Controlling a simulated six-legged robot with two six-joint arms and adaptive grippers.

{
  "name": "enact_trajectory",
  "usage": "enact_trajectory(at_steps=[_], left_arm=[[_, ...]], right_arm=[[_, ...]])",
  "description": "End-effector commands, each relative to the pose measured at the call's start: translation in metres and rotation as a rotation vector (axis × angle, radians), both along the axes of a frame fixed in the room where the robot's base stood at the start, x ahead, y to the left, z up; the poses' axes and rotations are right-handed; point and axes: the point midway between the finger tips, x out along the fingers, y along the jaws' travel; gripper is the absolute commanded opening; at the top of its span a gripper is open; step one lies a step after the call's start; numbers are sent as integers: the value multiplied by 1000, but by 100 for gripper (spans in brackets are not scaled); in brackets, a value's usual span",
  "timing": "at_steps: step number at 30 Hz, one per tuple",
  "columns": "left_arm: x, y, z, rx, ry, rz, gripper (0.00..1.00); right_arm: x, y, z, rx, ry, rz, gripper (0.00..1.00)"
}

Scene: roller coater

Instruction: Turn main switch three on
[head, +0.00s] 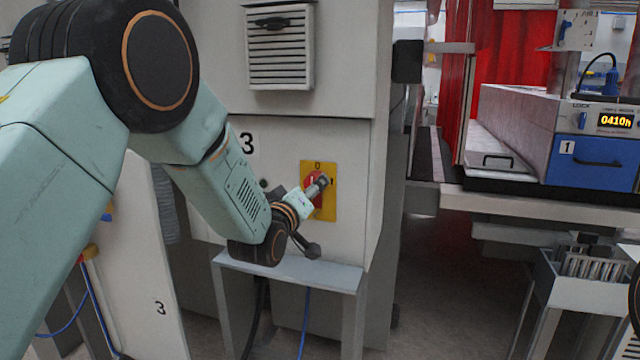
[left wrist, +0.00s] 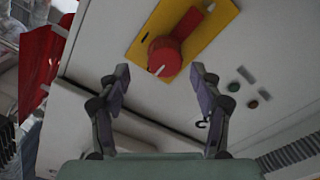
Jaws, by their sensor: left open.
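My left gripper (head: 317,217) is open in front of the plate, and one finger partly covers the knob. In the left wrist view the red knob (left wrist: 164,58) lies just beyond the open fingers (left wrist: 160,76), roughly between them, with nothing held. Its bar runs up and right along the yellow plate (left wrist: 222,20). I cannot tell which mark it points to. My right gripper is not seen.
A grey shelf (head: 290,278) juts out below the switch. A vent grille (head: 280,48) is above. A blue-fronted unit (head: 592,162) stands at the right, past a dark gap.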

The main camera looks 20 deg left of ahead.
Motion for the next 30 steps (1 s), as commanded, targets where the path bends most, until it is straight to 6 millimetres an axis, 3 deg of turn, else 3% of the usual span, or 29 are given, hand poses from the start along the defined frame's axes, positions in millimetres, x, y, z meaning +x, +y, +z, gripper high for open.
enact_trajectory(at_steps=[6, 12, 24, 30], left_arm=[[30, -3, -1, 0, 0, -1, 65], [47, -6, 0, 0, 0, -3, 65], [52, -8, -1, 0, 2, -4, 65], [52, -8, -1, 1, 2, -4, 49]], right_arm=[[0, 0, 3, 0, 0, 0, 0], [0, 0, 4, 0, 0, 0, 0], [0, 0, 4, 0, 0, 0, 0], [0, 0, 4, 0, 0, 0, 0]])
